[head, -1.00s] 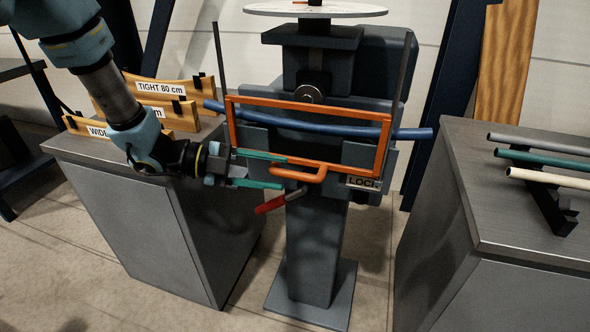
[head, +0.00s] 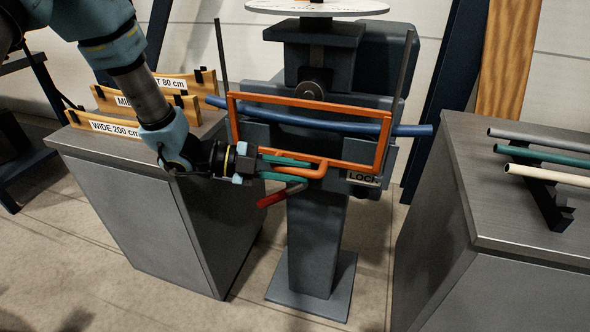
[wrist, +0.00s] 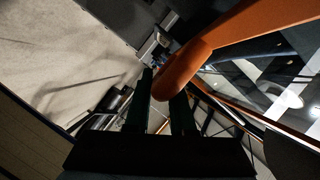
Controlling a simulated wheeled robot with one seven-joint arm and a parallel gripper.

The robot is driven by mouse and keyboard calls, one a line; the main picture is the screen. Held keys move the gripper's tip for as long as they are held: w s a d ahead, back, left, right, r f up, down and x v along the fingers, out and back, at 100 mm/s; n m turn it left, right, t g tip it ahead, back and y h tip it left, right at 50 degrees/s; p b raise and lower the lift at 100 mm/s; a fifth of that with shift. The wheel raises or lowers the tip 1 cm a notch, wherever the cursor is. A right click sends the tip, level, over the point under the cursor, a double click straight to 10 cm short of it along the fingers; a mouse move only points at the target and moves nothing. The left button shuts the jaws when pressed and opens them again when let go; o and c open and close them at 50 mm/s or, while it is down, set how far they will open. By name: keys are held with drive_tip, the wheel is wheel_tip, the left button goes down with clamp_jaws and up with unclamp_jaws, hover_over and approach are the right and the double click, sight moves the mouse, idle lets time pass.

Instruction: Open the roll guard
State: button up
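The roll guard (head: 308,101) is an orange rectangular frame on the front of the bending machine, standing upright. Its orange handle (head: 302,172) projects at the lower edge and also shows in the wrist view (wrist: 183,68). My gripper (head: 307,172) has its green fingers at the handle, one above and one below the bar. The bar fills most of the gap; whether both fingers touch it is not clear. A LOCK label (head: 362,178) sits below the guard's lower right corner.
A blue tube (head: 405,130) lies across the machine behind the guard. A red-gripped lever (head: 272,199) hangs just below my fingers. The left cabinet (head: 125,215) bears labelled wooden forms (head: 118,128). The right cabinet (head: 455,190) bears several tubes (head: 545,155).

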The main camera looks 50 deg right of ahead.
clamp_jaws()
idle(0.9)
